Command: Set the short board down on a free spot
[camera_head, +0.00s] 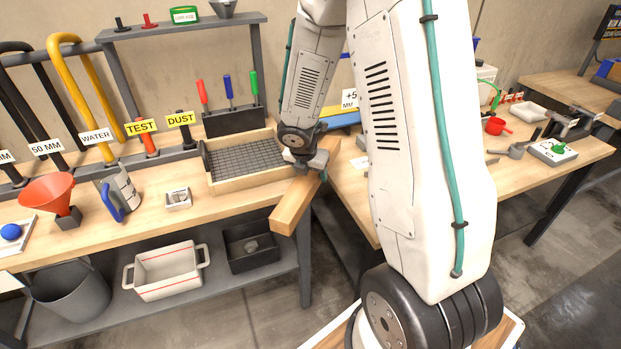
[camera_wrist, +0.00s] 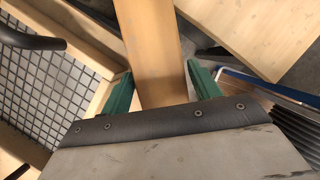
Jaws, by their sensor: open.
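The short board (camera_head: 291,206) is a plain wooden plank beside the tray's right side, at the left bench's right corner. Its near end juts past the bench's front edge; I cannot tell what bears it. My gripper (camera_head: 312,170) is over the board's middle part. In the wrist view the board (camera_wrist: 152,40) runs between the two green fingers of my gripper (camera_wrist: 162,88). The fingers stand open on either side of it, with a small gap showing at the left. The board's underside is hidden.
A wooden-framed mesh tray (camera_head: 250,178) is close left of the board. A small white box (camera_head: 178,198) and a jug (camera_head: 122,192) stand farther left on the bench. Bare bench top (camera_head: 225,207) shows before the tray. A gap separates the benches; a black bin (camera_head: 250,248) sits below.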

